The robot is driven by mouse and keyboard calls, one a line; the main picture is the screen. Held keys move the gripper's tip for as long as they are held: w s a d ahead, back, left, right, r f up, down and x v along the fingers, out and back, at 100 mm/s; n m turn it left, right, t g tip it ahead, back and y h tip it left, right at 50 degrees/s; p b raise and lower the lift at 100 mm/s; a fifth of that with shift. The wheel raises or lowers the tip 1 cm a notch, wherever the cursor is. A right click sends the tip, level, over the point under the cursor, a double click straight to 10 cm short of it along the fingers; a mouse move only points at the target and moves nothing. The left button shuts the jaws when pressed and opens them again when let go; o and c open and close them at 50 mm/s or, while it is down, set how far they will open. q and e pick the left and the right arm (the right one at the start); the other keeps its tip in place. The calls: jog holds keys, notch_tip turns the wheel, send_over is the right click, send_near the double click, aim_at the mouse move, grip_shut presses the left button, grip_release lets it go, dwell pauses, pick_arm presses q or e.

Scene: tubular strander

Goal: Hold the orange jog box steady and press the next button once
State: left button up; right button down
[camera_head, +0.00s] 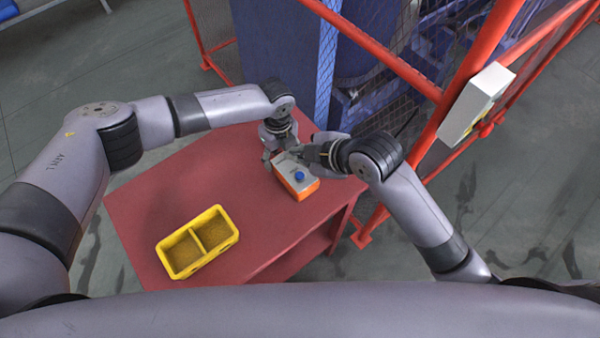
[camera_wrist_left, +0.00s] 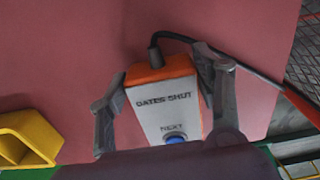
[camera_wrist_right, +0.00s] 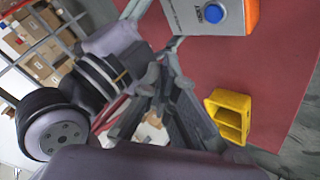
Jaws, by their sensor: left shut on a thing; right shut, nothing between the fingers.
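The orange jog box (camera_head: 302,186) with a grey face lies on the red table. Its blue button (camera_head: 299,175) shows, and in the left wrist view the label NEXT stands beside the blue button (camera_wrist_left: 176,139), with GATES SHUT printed further up the face (camera_wrist_left: 163,101). My left gripper (camera_head: 272,152) is shut on the jog box, one finger on each side in the left wrist view (camera_wrist_left: 158,105). My right gripper (camera_head: 314,154) is shut and empty, close above the box. In the right wrist view its fingertips (camera_wrist_right: 160,70) are apart from the blue button (camera_wrist_right: 214,13).
A yellow two-compartment bin (camera_head: 211,228) stands on the red table (camera_head: 150,205) at the front left. A black cable (camera_wrist_left: 165,36) leaves the box. Red fence posts (camera_head: 440,130) and a white wall box (camera_head: 474,103) stand at the right. The table's middle is clear.

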aim_at(299, 178)
jog(key=shift+f, duration=3.4)
jog(key=shift+f, duration=0.4)
